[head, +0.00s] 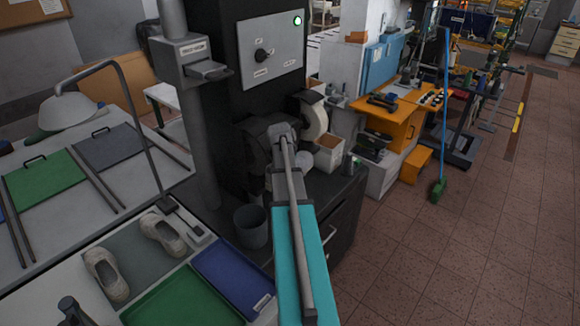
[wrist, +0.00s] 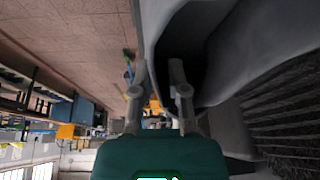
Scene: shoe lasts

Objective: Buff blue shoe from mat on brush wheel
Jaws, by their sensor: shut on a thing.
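In the wrist view my gripper (wrist: 157,78) is shut on the wall of a shoe (wrist: 154,30), with one finger in front of its dark opening. The shoe looks pale grey here; a blue colour does not show clearly. In the head view my arm reaches out to the machine, and its end hides most of the gripper and what it holds. Dark ridged bristles (wrist: 285,125) are close at the lower right in the wrist view. The grey mat (head: 127,254) bears two cream shoes (head: 105,274).
The machine's panel (head: 270,48) has a knob and a lit green light. A grey bin (head: 250,226) stands below the machine, left of my arm. Green (head: 180,302) and blue (head: 235,277) trays lie at the lower left. The floor on the right is largely clear.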

